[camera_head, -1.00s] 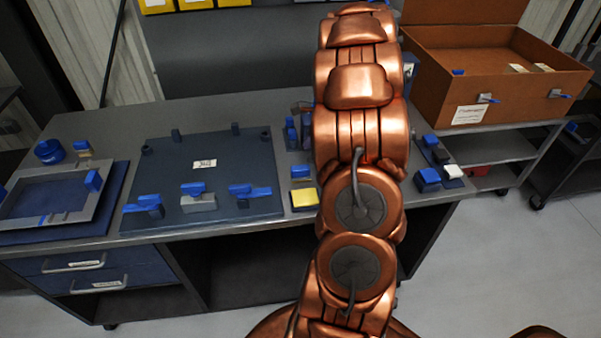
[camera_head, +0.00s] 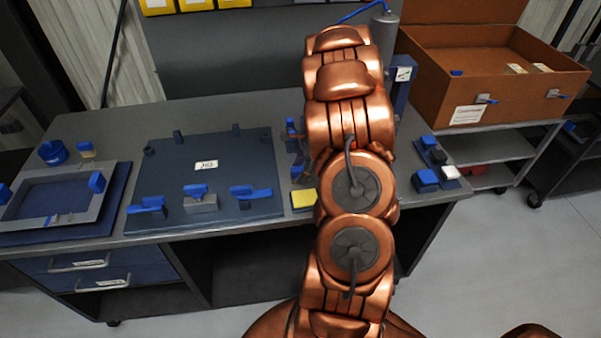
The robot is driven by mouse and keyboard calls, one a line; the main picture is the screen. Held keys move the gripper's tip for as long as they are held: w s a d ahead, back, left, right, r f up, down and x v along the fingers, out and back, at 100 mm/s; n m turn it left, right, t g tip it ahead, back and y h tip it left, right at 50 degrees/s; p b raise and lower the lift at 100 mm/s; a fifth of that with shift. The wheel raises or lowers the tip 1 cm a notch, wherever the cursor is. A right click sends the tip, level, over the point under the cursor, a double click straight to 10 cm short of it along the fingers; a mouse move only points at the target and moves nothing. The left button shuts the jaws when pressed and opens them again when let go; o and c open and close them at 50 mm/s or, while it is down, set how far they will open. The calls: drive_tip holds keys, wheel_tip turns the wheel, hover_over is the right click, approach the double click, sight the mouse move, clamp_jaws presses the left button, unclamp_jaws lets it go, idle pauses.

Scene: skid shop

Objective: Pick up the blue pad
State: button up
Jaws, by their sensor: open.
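Several blue pieces are in view, and I cannot tell for sure which is the blue pad. A blue block (camera_head: 427,177) sits at the near end of a small dark tray at the bench's right end, beside a white block (camera_head: 450,172). A smaller blue piece (camera_head: 429,141) is at the tray's far end, with a dark block (camera_head: 438,156) between. My copper arm rises through the middle of the view, left of this tray. My gripper is not in view; the arm hides that part of the bench.
A dark plate (camera_head: 240,160) with blue-handled clamps lies mid-bench. A grey frame (camera_head: 88,212) on a blue base is at left. A yellow-topped block (camera_head: 304,198) sits close left of my arm. A brown open case (camera_head: 420,95) stands on a cart at right.

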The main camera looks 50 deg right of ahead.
sight(296, 171)
clamp_jaws()
idle(0.4)
drive_tip(key=shift+r+b, duration=0.45)
drive_tip(key=shift+r, duration=0.45)
drive_tip(key=shift+s+a+r+b, duration=0.1)
drive_tip(key=shift+a+r+b, duration=0.1)
drive_tip(key=shift+r, duration=0.25)
drive_tip(key=shift+s+a+r+b, duration=0.1)
drive_tip(key=shift+r+b, duration=0.05)
drive_tip(key=shift+r, duration=0.25)
drive_tip(key=s+a+r+b, duration=0.1)
drive_tip(key=s+a+b, duration=0.2)
drive_tip(key=s+a, duration=0.6)
drive_tip(key=a, duration=0.3)
drive_tip(key=shift+r+b, duration=0.3)
drive_tip(key=shift+s+a, duration=0.1)
